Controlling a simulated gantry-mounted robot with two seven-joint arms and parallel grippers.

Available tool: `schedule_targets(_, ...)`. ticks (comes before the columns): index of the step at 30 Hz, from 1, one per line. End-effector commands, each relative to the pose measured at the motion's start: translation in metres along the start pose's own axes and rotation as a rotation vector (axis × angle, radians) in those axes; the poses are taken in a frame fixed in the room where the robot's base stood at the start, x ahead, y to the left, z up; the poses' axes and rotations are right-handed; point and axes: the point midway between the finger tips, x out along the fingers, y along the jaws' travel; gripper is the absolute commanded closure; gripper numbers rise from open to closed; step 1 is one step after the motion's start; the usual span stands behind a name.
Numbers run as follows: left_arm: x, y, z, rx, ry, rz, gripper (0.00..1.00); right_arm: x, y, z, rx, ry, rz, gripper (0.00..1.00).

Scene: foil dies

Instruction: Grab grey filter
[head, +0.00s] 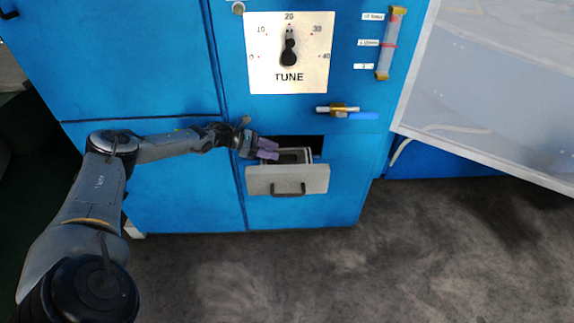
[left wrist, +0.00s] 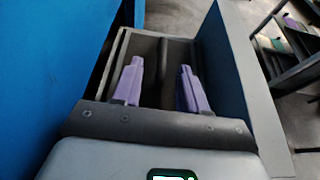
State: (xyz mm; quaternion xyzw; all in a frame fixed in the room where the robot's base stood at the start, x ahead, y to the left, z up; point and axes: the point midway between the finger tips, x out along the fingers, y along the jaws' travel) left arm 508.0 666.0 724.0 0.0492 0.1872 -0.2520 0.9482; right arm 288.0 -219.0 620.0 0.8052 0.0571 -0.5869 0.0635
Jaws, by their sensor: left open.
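My left gripper (head: 267,149) is open at the pulled-out drawer (head: 287,180) of the blue cabinet. In the left wrist view, its two purple fingers (left wrist: 160,88) stand apart over the drawer, and nothing is gripped between them. A dark grey piece with a raised ridge (left wrist: 178,52) lies inside the drawer, between and beyond the fingertips; it looks like the grey filter. In the head view it shows as a dark grey shape (head: 293,157) in the drawer, partly hidden by the drawer front. I cannot tell whether the fingers touch it. My right gripper is not in view.
The drawer front has a dark handle (head: 288,189). A pale translucent panel (head: 500,80) stands at right. The grey floor (head: 430,250) in front is clear.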

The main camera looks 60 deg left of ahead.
Motion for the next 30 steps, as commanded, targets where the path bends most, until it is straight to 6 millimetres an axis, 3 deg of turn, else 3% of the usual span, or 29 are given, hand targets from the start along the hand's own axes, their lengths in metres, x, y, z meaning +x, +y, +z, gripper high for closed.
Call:
schedule_targets(8,0.015,0.000,0.000,0.001,0.001,0.001,0.57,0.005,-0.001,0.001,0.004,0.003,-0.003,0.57)
schedule_targets(19,0.056,-0.002,0.003,0.001,-0.001,0.000,0.57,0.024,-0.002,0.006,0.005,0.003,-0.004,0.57)
schedule_targets(30,0.061,-0.002,0.004,0.001,0.002,0.001,0.59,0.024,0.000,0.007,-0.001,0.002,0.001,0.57)
